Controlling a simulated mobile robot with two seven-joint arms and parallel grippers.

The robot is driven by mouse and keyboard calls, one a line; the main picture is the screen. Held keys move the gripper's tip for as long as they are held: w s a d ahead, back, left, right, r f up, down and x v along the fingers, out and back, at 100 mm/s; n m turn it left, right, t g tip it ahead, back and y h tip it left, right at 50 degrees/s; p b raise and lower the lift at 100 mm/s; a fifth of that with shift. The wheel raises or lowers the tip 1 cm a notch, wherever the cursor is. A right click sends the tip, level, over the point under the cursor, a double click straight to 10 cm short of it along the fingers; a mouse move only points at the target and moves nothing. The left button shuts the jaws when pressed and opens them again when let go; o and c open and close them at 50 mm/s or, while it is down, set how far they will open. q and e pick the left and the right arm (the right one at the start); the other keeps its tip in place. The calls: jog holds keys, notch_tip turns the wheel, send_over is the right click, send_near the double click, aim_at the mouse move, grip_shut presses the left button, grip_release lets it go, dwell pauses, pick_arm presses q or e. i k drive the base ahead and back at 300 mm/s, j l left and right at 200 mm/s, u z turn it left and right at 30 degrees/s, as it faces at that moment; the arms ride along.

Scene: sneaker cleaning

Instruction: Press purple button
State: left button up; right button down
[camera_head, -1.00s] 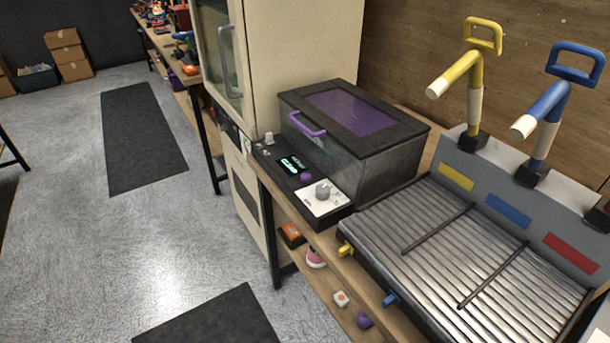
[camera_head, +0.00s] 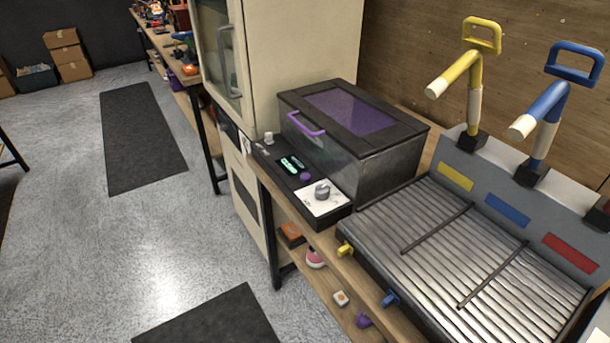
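The purple button (camera_head: 305,177) is a small round knob on top of a black control panel (camera_head: 268,160). It sits between a lit green display (camera_head: 292,163) and a white plate with a grey dial (camera_head: 323,191). The panel runs along the front of a grey box (camera_head: 385,165) with a black-rimmed lid, a purple window (camera_head: 350,110) and a purple handle (camera_head: 305,124). The lid is shut. Neither of my grippers is in view, and nothing covers the button.
A ribbed metal sink (camera_head: 440,245) with yellow (camera_head: 460,75) and blue (camera_head: 548,115) taps stands on the right. A tall cream cabinet (camera_head: 295,45) stands behind the panel. Below is a shelf with a pink shoe (camera_head: 314,258). The floor (camera_head: 150,240) at left is open, with dark mats (camera_head: 140,135).

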aim_at(305, 177)
jog(key=i+j+z, duration=0.35)
jog(key=j, duration=0.25)
jog(key=i+j+z, duration=0.15)
jog(key=j, duration=0.2)
jog(key=i+j+z, duration=0.2)
jog(key=j, duration=0.2)
jog(key=i+j+z, duration=0.15)
jog(key=j, duration=0.25)
